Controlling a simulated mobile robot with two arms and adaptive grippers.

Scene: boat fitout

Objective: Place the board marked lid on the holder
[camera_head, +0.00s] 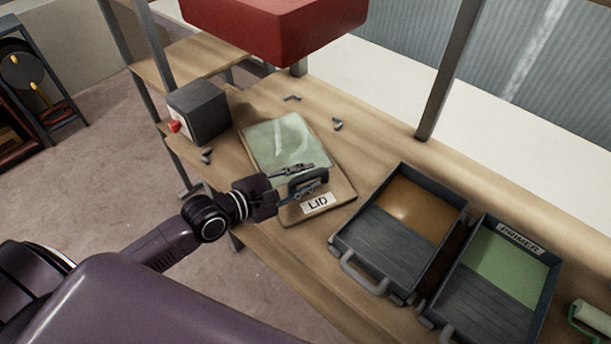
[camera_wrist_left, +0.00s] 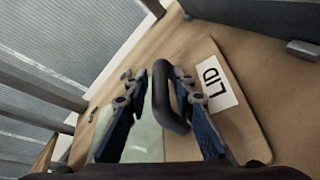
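The board marked lid (camera_head: 341,189) is a flat tan board with a pale green panel, a white LID label and a dark loop handle (camera_head: 322,175). It lies on the wooden bench, and the label and handle also show in the left wrist view (camera_wrist_left: 218,88). My left gripper (camera_head: 314,177) is at the handle, one finger on each side of it. The fingers look apart, with the handle between them and no clear grip on it. Several small grey brackets (camera_head: 337,124) stand on the bench around the board; I cannot tell whether they are the holder. My right gripper is out of view.
A dark tray with an amber panel (camera_head: 352,229) and a tray labelled PRIMER (camera_head: 520,238) stand to the right. A grey box with a red knob (camera_head: 203,111) is at the left. A red block (camera_head: 275,30) hangs above the bench. A post (camera_head: 448,75) rises behind.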

